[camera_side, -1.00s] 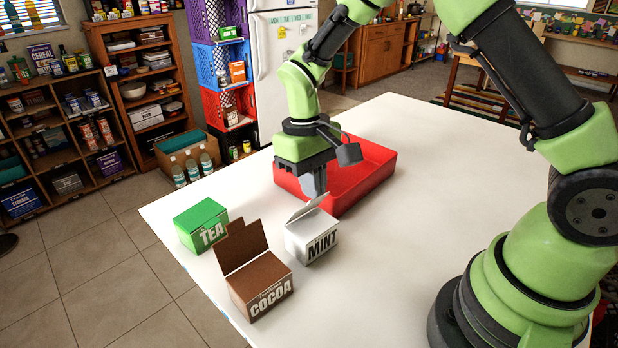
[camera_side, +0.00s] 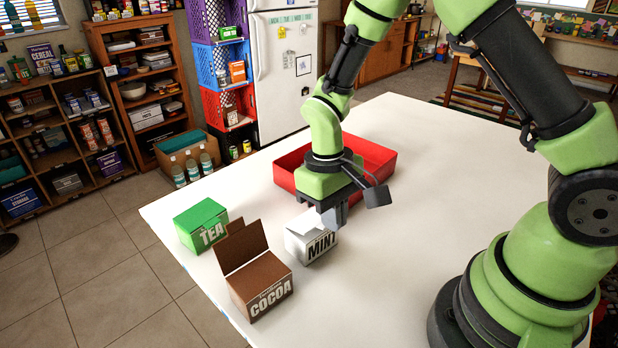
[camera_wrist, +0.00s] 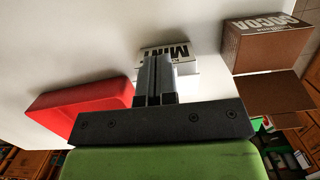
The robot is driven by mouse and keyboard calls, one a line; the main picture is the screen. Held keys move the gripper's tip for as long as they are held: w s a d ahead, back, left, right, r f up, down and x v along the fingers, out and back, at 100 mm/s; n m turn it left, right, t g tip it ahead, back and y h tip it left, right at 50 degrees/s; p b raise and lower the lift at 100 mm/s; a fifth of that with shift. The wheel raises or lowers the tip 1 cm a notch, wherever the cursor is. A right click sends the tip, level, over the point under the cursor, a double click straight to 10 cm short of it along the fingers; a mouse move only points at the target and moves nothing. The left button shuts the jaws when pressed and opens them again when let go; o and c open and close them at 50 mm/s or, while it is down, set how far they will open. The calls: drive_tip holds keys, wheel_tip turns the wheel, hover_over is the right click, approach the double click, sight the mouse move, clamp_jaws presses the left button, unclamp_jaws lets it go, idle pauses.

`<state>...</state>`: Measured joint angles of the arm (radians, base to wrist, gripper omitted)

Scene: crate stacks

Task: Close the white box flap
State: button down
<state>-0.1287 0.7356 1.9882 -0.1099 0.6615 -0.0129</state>
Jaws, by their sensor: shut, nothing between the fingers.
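The white MINT box (camera_side: 299,246) stands on the table between the brown box and my gripper. Its flap (camera_side: 304,221) now lies low over the top; the gripper covers part of it, so I cannot tell whether it is fully flat. In the wrist view the white box (camera_wrist: 184,52) shows behind the fingers, its lettering partly hidden. My gripper (camera_side: 335,216) is shut and empty, pointing down at the right side of the box top. In the wrist view its fingers (camera_wrist: 157,75) are together; contact with the flap cannot be made out.
The brown COCOA box (camera_side: 262,288) stands front left with its flap up. The green TEA box (camera_side: 202,225) is behind it, shut. A red tray (camera_side: 375,160) lies behind my gripper. The table's right and middle are clear.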

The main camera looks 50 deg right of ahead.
drive_tip(key=shift+s+f, duration=0.3)
drive_tip(key=shift+f, duration=0.35)
drive_tip(key=shift+s+f, duration=0.25)
drive_tip(key=shift+f, duration=0.45)
